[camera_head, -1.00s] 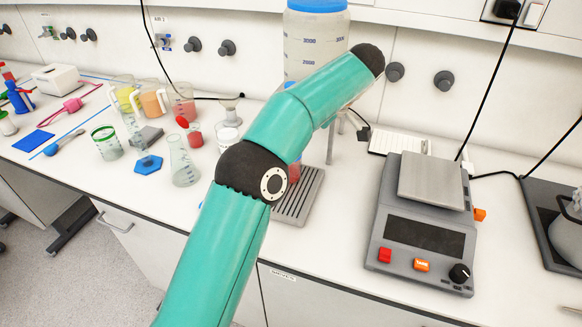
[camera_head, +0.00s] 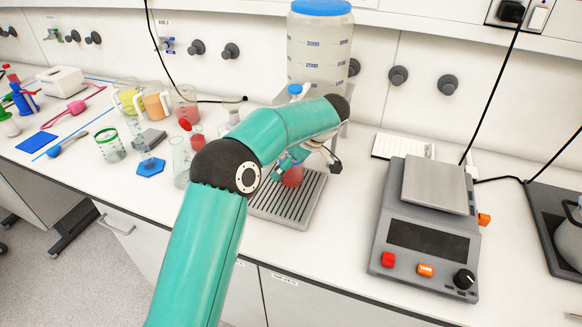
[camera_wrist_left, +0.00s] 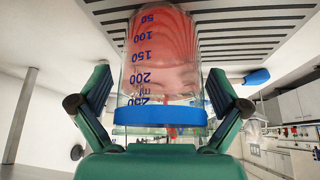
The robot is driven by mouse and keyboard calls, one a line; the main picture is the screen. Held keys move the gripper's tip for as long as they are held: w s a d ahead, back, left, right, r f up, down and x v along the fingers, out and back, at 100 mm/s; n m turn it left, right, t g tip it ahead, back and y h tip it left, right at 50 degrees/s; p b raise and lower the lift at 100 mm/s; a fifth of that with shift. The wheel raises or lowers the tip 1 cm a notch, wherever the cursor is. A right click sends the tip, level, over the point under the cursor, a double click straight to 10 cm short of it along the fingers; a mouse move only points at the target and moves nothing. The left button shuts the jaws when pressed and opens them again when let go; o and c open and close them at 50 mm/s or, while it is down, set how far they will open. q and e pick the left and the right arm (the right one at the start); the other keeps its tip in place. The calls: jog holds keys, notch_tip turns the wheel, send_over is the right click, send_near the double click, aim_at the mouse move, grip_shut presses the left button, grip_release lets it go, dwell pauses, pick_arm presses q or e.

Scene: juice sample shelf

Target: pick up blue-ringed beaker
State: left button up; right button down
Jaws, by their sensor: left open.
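The blue-ringed beaker (camera_wrist_left: 161,60) holds red juice and has blue volume marks. In the left wrist view it fills the middle, upside down in the picture, with its blue ring (camera_wrist_left: 161,116) near my gripper's palm. In the head view its red lower part (camera_head: 292,176) shows on the slatted drip tray (camera_head: 304,200), and my arm hides the rest. My left gripper (camera_wrist_left: 158,85) is open, with one finger on each side of the beaker. My right gripper is not in view.
A large container with a blue lid (camera_head: 320,52) stands behind the tray. A scale (camera_head: 426,225) is to the right. Beakers, a flask (camera_head: 181,160) and a blue weight-like piece (camera_head: 150,167) crowd the bench to the left. Bare bench lies between tray and scale.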

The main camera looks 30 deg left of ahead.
pick_arm(q)
jog(key=shift+s, duration=0.1)
jog(key=c, duration=1.4)
jog(key=shift+f, duration=0.1)
jog(key=shift+b, duration=0.3)
